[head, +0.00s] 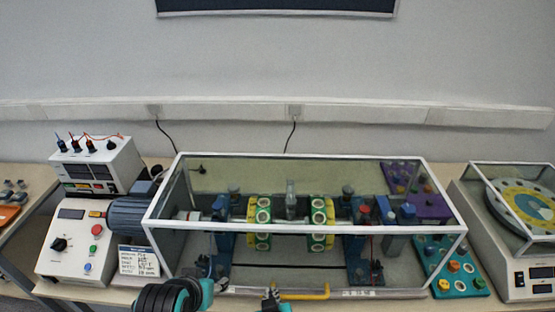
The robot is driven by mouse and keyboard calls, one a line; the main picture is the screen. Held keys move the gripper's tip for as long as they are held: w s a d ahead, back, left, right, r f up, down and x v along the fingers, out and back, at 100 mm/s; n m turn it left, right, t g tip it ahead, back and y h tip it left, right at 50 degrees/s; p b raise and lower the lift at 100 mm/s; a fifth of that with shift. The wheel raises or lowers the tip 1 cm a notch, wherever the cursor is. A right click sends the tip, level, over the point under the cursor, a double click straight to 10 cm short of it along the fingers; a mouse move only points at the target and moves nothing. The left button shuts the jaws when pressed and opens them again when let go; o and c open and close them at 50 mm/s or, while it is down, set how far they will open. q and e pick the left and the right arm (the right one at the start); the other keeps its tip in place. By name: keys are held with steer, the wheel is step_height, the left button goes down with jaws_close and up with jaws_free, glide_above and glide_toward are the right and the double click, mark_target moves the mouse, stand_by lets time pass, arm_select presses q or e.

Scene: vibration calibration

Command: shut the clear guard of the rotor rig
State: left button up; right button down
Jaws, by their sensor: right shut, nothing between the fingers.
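The clear guard (305,226) is a white-framed transparent box. It stands over the rotor rig, with its top panel level and its front pane reaching down near the base. I cannot tell whether its lower edge is fully seated. Inside are a shaft with two green-and-yellow discs (263,211) and blue bearing stands (222,240). My right gripper (273,299) is shut and empty, low in front of the guard, close to the bar's left end. My left gripper is not in view.
A grey motor (132,213) and a white control box (72,243) stand left of the guard, with a meter unit (98,166) behind. A teal tray (450,272) of knobs lies at right, beside a balance-like machine (520,270). A black-and-teal part of mine shows low left.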

steer(key=f+b, duration=0.1)
steer(key=f, duration=0.1)
steer(key=f+b, duration=0.3)
steer(key=shift+w+f, duration=0.3)
steer(key=shift+f, duration=0.05)
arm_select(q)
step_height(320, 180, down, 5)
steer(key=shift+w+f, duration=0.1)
arm_select(e)
steer(key=shift+r, duration=0.15)
